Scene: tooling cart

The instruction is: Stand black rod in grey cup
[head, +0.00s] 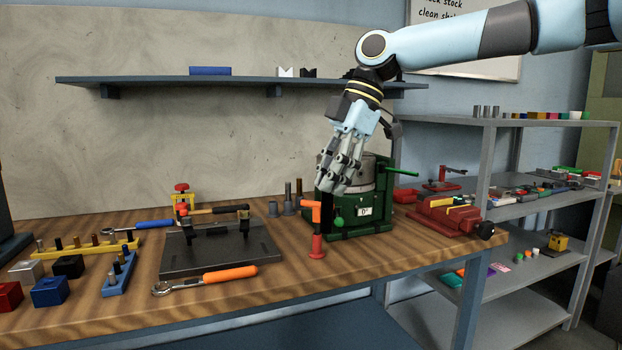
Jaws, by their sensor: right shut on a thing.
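My right gripper (336,186) comes down from the upper right, in front of the green machine. It is shut, and a dark upright piece, which looks like the black rod (326,200), shows below its fingers. The fingers hide its upper part, and its lower end is hard to make out against the machine. Small grey cups stand left of the gripper; the nearest one (273,209) is short, and those behind it have taller pieces in or behind them. I cannot tell which is the task's grey cup. My left gripper is not in view.
An orange-topped tool on a red base (317,246) stands close in front of the gripper. The green machine (372,222) is right behind it. A black plate with a fixture (215,262) and an orange-handled wrench (220,277) lie to the left. A red vise (445,217) is right.

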